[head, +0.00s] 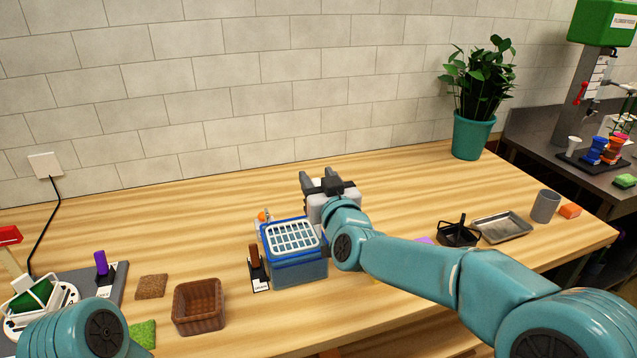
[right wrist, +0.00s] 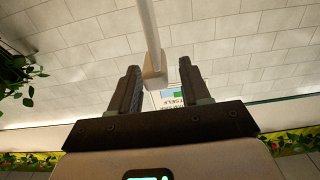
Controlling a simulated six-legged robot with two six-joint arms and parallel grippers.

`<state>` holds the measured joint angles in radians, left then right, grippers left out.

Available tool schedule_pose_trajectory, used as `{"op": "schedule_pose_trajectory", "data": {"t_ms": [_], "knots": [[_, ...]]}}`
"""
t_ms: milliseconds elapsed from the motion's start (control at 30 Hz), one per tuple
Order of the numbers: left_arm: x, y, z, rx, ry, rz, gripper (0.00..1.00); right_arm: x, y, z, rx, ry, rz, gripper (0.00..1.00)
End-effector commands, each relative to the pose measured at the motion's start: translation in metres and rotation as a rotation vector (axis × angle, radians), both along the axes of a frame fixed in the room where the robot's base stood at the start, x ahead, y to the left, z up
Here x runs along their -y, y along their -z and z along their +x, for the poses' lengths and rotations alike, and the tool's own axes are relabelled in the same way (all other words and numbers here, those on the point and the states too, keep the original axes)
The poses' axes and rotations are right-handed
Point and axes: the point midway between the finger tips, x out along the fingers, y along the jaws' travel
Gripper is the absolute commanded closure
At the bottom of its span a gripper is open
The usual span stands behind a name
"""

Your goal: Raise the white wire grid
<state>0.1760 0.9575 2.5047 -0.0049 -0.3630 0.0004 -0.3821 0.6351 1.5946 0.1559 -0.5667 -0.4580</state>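The white wire grid (head: 293,236) lies on top of the blue box (head: 300,268) near the middle of the table in the head view. My right gripper (head: 318,178) is above and behind the box's right side, pointing up and away from the grid. Its two fingers stand apart in the right wrist view (right wrist: 157,85), with nothing seen between them but the wall and a pale bar behind. The grid does not show in the right wrist view. My left arm shows only at the lower left of the head view; its gripper is out of frame.
A brown basket (head: 199,306) and a dark holder with a brown handle (head: 256,268) stand left of the box. A black caddy (head: 457,232), a metal tray (head: 502,228) and a grey cup (head: 545,206) are at the right. The table behind the box is largely clear.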

Motion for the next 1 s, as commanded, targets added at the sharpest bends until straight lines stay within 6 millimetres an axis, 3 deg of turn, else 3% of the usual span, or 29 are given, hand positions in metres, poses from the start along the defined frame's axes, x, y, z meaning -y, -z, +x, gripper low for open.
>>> {"op": "schedule_pose_trajectory", "data": {"t_ms": [200, 333, 800, 1000], "knots": [[0.000, 0.001, 0.000, 0.000, 0.000, 0.000, 0.57, 0.001, 0.003, -0.001, -0.005, 0.000, -0.002, 0.53], [0.000, 0.006, 0.000, 0.000, 0.000, 0.000, 0.57, 0.004, 0.004, -0.014, -0.005, -0.001, -0.001, 0.53], [0.000, 0.033, 0.000, 0.000, 0.000, 0.000, 0.57, 0.040, 0.003, -0.124, -0.001, -0.001, 0.001, 0.53], [0.000, 0.036, 0.000, 0.000, 0.000, 0.000, 0.57, 0.048, 0.002, -0.150, -0.001, -0.001, 0.000, 0.53]]}}
